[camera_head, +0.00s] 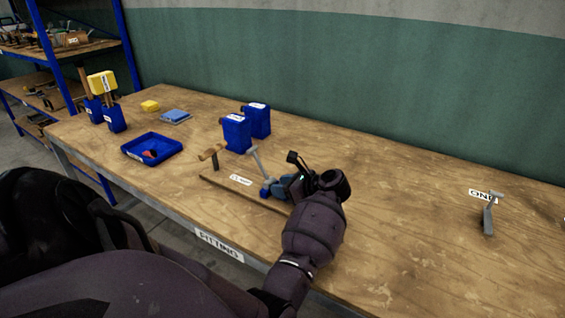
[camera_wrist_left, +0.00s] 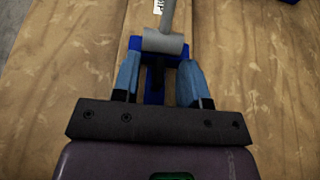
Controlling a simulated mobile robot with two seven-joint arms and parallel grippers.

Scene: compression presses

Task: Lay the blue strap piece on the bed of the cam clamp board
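The cam clamp, with a grey lever (camera_head: 257,163) and a grey roller-shaped cam (camera_wrist_left: 165,43), stands at the right part of a thin wooden board (camera_head: 225,188). My left gripper (camera_head: 277,188) is low at the clamp, pointing at the cam. In the left wrist view its two light-blue fingers (camera_wrist_left: 158,80) stand apart, just short of the cam. Dark-blue material (camera_wrist_left: 153,97) shows between and beyond them. I cannot tell which part of it is the strap piece and which the clamp's bed. My right gripper is not in view.
A wooden T-shaped handle (camera_head: 212,154) stands at the board's left. Blue bins (camera_head: 236,133) stand behind. A blue tray (camera_head: 135,150) with a reddish piece lies farther left. Another grey clamp (camera_head: 489,215) stands at right. The table (camera_head: 400,200) between is clear.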

